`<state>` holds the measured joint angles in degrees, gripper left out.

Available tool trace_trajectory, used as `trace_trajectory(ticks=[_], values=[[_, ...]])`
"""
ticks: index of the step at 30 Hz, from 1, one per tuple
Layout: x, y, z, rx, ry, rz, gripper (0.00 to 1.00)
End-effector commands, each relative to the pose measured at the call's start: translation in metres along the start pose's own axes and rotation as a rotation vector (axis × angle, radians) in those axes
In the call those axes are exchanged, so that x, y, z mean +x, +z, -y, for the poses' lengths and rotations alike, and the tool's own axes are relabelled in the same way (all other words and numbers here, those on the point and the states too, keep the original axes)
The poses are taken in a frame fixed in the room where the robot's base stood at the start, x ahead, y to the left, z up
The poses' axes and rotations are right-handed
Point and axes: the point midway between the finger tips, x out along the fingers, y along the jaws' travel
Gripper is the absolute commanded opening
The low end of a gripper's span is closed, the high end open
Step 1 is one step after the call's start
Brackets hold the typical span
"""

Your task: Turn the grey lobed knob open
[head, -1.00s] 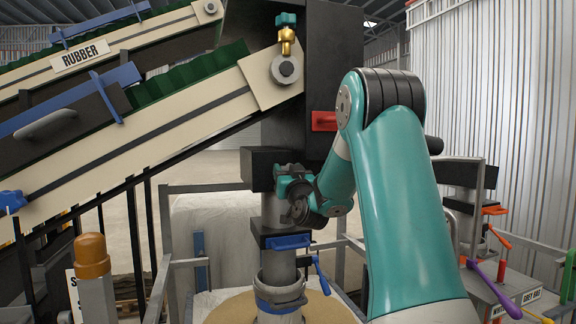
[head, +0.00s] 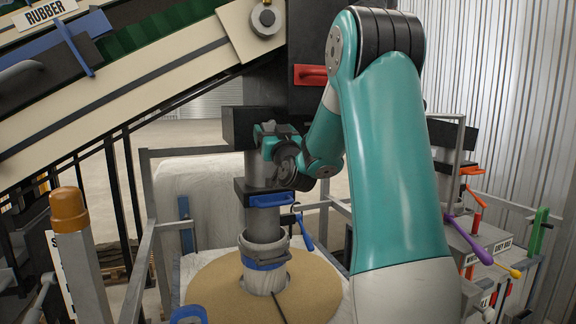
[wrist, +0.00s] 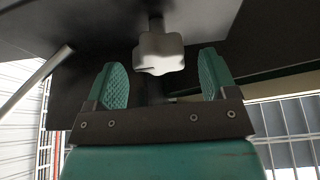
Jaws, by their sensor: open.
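The grey lobed knob (wrist: 160,54) shows in the wrist view, on a short stem under a dark housing. My gripper (wrist: 163,82) is open, with one green ridged finger on each side of the picture and the knob between and just beyond their tips. I see no contact between the fingers and the knob. In the head view my gripper (head: 270,136) is at the grey vertical pipe (head: 262,215), just below a black block (head: 240,125). The knob is hidden in the head view.
A blue handle (head: 270,201) and a blue lever (head: 305,235) sit on the pipe below my gripper. A red handle (head: 311,75) is above. An orange-capped post (head: 70,210) stands at left, and purple (head: 470,240) and orange levers (head: 475,207) at right.

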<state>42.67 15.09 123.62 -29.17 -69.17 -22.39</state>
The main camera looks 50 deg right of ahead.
Motion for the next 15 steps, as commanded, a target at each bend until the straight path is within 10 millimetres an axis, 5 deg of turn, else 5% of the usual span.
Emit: trace_trajectory(ticks=[15], values=[[-0.115,0.006,-0.002,-0.002,0.004,-0.003,0.78]])
